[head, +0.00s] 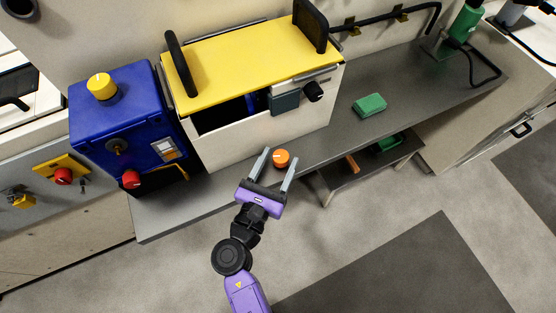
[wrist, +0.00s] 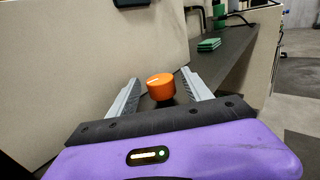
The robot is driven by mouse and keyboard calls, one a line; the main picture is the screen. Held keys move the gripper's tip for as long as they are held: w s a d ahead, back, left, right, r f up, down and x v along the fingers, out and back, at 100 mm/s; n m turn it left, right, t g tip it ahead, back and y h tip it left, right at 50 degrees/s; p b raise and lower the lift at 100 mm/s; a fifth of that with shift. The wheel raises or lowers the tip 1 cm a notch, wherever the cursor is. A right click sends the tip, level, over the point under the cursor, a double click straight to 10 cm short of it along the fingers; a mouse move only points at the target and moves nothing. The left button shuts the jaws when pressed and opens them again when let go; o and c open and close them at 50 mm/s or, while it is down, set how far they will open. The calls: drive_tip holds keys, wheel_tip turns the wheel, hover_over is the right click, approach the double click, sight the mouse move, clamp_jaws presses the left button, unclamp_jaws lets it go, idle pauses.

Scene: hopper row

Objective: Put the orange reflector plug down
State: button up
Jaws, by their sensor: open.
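The orange reflector plug (head: 282,158) is a short orange cylinder near the front edge of the grey bench, in front of the white-sided hopper box. In the wrist view the plug (wrist: 160,86) shows between the two grey fingers, toward their tips, with a dark patch beneath it. My gripper (head: 275,157) has a purple body and is open. The fingers stand apart on either side of the plug, with a gap visible at least on the left. I cannot tell exactly whether the plug's base rests flat on the bench.
The hopper box with a yellow lid (head: 248,60) stands close behind the plug. A blue control box (head: 125,125) is to its left. A green block (head: 370,105) lies on the bench (head: 420,85) to the right. Bare bench lies between plug and block.

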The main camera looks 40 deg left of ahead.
drive_tip(key=shift+r, duration=0.1)
drive_tip(key=v, duration=1.2)
drive_tip(key=shift+b, duration=0.3)
drive_tip(key=s+d+f+m+g+h, duration=0.1)
drive_tip(key=d+f+m+g, duration=0.1)
drive_tip(key=d+f+m, duration=0.45)
drive_tip(key=s+d+f+m+g, duration=0.15)
drive_tip(key=d+m, duration=0.25)
drive_tip(key=d, duration=0.5)
drive_tip(key=d+f+m+g+h, duration=0.1)
drive_tip(key=d+f+m+g, duration=0.2)
drive_tip(key=d+m, duration=0.4)
drive_tip(key=s+d+r+m+t+h, duration=0.2)
drive_tip(key=s+d+r+m, duration=0.2)
drive_tip(key=d+r+m, duration=0.4)
drive_tip(key=s+d+r+m+t+h, duration=0.1)
drive_tip(key=s+d+r+m+t, duration=0.1)
drive_tip(key=d+r+m, duration=0.7)
wheel_tip(320, 180, up, 5)
drive_tip(key=s+m, duration=0.1)
drive_tip(key=m, duration=0.4)
drive_tip(key=shift+s+f+h, duration=0.2)
drive_tip(key=shift+s+h, duration=0.2)
